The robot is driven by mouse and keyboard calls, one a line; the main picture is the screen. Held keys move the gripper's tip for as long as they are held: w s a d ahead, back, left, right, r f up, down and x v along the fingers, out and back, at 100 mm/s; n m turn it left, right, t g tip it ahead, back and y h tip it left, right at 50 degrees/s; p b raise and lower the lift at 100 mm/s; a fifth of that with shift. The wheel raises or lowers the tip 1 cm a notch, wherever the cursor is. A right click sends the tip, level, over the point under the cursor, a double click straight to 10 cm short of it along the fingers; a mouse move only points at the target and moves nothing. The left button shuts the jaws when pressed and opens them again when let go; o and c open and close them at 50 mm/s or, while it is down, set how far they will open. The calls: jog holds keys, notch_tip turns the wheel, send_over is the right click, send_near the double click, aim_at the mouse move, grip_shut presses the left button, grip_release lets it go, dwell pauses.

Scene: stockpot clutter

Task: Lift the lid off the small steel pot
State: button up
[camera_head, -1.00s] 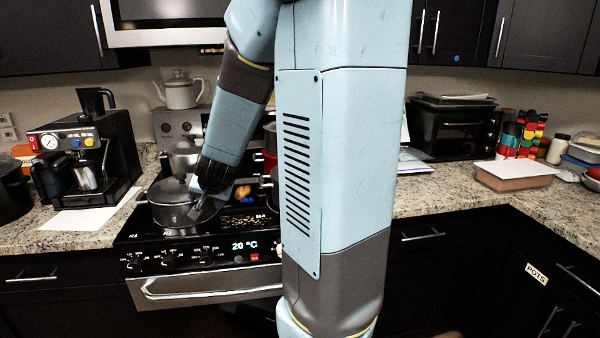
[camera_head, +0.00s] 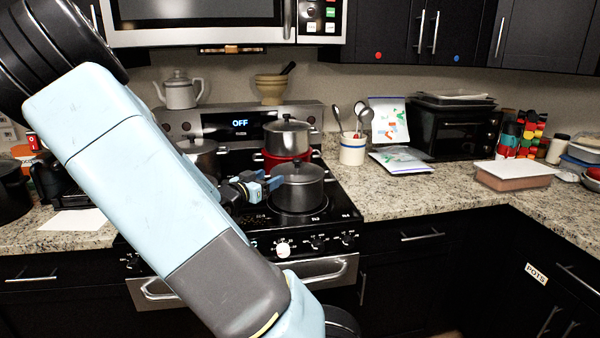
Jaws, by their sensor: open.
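A small steel pot (camera_head: 287,141) with a shiny lid (camera_head: 287,126) and a dark knob sits at the back right of the stove, on top of a red pot (camera_head: 270,160). A dark grey lidded pot (camera_head: 298,190) stands on the front right burner, in front of it. Another steel-grey pot (camera_head: 203,156) at the back left is partly hidden by my arm. I cannot be sure which is the task's pot. My gripper (camera_head: 272,184) is open, at the left of the dark grey pot near its upper wall. Whether it touches is unclear.
A white kettle (camera_head: 180,92) and a tan bowl (camera_head: 270,88) stand on the ledge behind the stove. A utensil crock (camera_head: 352,149) is on the right counter. The microwave (camera_head: 200,20) hangs above. Counter (camera_head: 400,203) right of the stove is clear.

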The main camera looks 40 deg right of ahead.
send_near(295, 161)
jog(key=x, duration=0.2)
jog(key=f+x, duration=0.1)
jog(key=x, duration=0.1)
jog(key=shift+w+d, duration=0.2)
jog(key=shift+d, duration=0.15)
jog(key=shift+r+x, duration=0.2)
jog(key=shift+x, duration=1.1)
jog(key=shift+r+x, duration=0.25)
jog(key=shift+x, duration=1.05)
jog(key=c, duration=1.2)
jog(key=shift+r, duration=0.1)
